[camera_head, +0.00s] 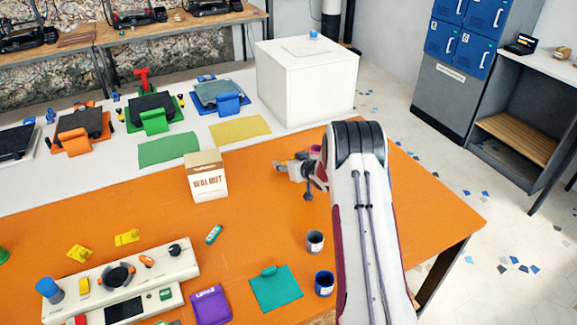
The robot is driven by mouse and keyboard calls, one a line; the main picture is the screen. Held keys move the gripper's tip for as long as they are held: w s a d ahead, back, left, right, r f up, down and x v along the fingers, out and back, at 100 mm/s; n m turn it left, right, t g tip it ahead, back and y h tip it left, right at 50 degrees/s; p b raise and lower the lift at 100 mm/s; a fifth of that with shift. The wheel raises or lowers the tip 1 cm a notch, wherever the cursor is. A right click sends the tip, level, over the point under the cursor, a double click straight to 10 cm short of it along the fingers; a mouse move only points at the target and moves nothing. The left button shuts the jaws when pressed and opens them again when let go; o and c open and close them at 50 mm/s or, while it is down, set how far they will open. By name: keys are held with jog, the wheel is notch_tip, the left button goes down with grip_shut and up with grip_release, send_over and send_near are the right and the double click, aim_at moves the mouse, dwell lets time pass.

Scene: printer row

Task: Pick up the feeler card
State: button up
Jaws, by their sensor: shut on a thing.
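My gripper (287,168) is at the end of my arm, above the right part of the orange table mat, right of the white box. It is shut on a small yellowish thing (281,163), of which only a bit shows at the fingertips. It may be the feeler card, but it is too small and too covered to be sure. Two small flat yellow pieces, one (127,237) and another (79,252), lie on the orange mat at the left; I cannot tell whether either is a feeler card.
The white and brown box (206,177) stands left of my gripper. A large white cube (306,84) stands behind it. Two cups, one grey (314,242) and one blue (324,283), stand in front. A control panel (121,285) lies front left.

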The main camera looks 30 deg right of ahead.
notch_tip(320, 180, up, 8)
jog(key=shift+r, duration=0.2)
dwell(0.3)
dwell(0.7)
notch_tip(320, 180, up, 11)
jog(key=a+n+y, duration=0.4)
jog(key=a, duration=1.6)
jog(key=s+a+n+g+y, duration=0.15)
jog(key=s+a, duration=0.25)
jog(key=a, duration=0.6)
jog(key=s+a+n+g+y, duration=0.1)
jog(key=s+a+n+y, duration=0.15)
jog(key=a, duration=0.75)
notch_tip(320, 180, down, 11)
jog(key=s+a, duration=0.1)
jog(key=shift+r, duration=0.15)
jog(key=shift+s, duration=0.1)
jog(key=shift+f, duration=3.1)
